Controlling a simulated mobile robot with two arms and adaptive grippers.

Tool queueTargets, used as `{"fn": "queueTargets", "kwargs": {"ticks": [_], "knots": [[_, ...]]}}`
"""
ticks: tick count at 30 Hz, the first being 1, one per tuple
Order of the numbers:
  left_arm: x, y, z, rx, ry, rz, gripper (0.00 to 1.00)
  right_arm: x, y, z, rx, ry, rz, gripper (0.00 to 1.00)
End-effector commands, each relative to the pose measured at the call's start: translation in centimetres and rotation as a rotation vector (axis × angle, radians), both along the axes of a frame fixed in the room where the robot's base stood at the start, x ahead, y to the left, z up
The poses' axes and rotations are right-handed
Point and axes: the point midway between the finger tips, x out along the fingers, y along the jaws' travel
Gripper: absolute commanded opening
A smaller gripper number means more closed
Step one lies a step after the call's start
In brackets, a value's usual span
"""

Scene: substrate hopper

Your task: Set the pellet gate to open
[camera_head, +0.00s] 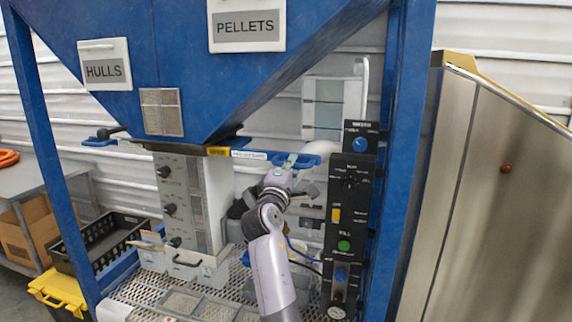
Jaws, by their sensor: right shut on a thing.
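The blue hopper (130,35) has a PELLETS sign (247,25) on its right part and a HULLS sign (105,64) on its left. Under its outlet runs a flat gate bar with a yellow label (218,151) and a pale blue label (249,155). A blue pellet gate handle (312,148) sticks out at the bar's right end. My right gripper (291,168) comes up from below and is shut on this handle; the fingers partly hide the contact. My left gripper is not in view.
A black control panel (347,215) with knobs and buttons stands close right of my right arm, beside a blue frame post (405,150). Another blue handle (99,142) shows at left. A grey control column (190,205) and mesh deck (160,292) lie below.

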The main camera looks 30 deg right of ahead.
Motion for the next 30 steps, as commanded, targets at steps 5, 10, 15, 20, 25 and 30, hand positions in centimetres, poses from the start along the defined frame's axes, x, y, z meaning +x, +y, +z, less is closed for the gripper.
{"fn": "queueTargets", "kwargs": {"ticks": [5, 10, 15, 20, 25, 30], "knots": [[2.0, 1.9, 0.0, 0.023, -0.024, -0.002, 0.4, 0.1, 0.0, -0.4, 0.002, 0.009, -0.001, 0.17], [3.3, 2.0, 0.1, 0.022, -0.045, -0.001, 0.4, 0.1, 0.1, -0.2, 0.0, 0.006, 0.001, 0.28], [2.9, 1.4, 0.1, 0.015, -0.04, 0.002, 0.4, 0.1, 0.2, -0.1, -0.002, 0.003, 0.002, 0.33], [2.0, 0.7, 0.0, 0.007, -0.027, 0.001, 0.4, 0.1, 0.2, -0.1, -0.002, 0.003, 0.003, 0.33], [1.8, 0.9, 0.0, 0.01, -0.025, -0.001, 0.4, -0.6, 1.2, -0.3, -0.002, 0.004, 0.004, 0.33], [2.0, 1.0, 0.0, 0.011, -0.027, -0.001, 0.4, -2.4, 3.4, -0.9, -0.002, 0.004, 0.004, 0.33]]}}
